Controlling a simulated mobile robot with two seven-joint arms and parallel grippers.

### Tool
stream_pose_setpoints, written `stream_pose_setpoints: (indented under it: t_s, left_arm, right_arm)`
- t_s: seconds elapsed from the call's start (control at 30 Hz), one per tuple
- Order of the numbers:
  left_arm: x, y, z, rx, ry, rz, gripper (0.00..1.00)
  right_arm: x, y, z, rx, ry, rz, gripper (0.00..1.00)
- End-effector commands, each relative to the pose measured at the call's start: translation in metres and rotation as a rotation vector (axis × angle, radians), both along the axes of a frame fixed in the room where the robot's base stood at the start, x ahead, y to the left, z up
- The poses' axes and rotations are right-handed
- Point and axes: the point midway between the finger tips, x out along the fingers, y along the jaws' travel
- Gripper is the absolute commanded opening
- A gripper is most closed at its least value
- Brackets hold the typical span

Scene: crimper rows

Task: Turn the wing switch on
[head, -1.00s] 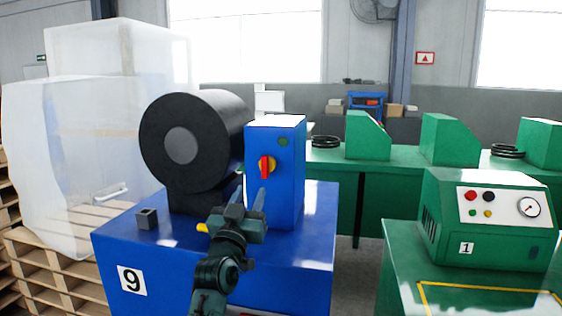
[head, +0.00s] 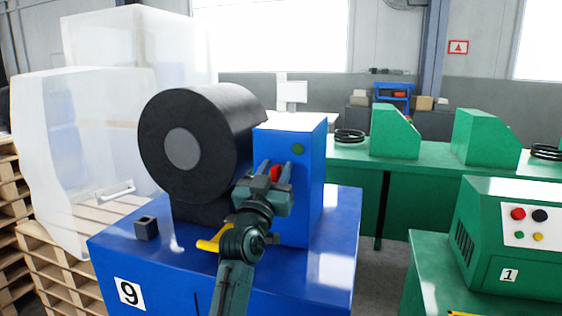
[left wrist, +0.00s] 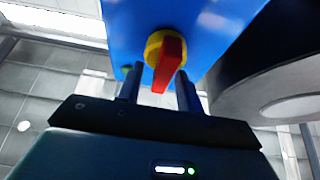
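The wing switch is a red handle on a yellow round base, on the front of the blue box (head: 306,200) of machine 9. In the head view only part of the red handle (head: 275,173) shows, behind my gripper. In the left wrist view the red handle (left wrist: 168,64) stands out from the yellow base (left wrist: 154,46), slightly tilted. My left gripper (head: 277,172) is open, its two fingers (left wrist: 158,88) apart with the handle's end showing between them. I cannot tell whether they touch it. My right gripper is in neither view.
A large black cylinder (head: 190,145) stands just left of the blue box. A small dark block (head: 146,229) and a yellow part (head: 212,241) are on the blue table (head: 330,262). Green machine 1 (head: 480,260) stands at the right. Wrapped pallets are at the left.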

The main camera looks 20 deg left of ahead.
Motion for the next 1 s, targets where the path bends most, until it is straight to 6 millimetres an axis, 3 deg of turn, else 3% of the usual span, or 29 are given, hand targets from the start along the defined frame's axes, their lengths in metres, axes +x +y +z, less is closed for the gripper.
stream_pose_setpoints:
  t_s: [0.4,0.83,1.0]
  left_arm:
    - [-0.0008,-0.0003,0.0032,-0.001,-0.001,0.000,0.36]
    - [-0.0005,-0.0003,0.0026,-0.001,0.001,0.000,0.01]
    - [-0.0004,-0.0003,0.0020,0.000,0.002,0.000,0.00]
  right_arm:
    - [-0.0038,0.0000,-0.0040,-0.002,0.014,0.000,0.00]
    - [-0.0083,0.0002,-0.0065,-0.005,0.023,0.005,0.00]
    - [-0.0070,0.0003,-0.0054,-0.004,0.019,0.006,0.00]
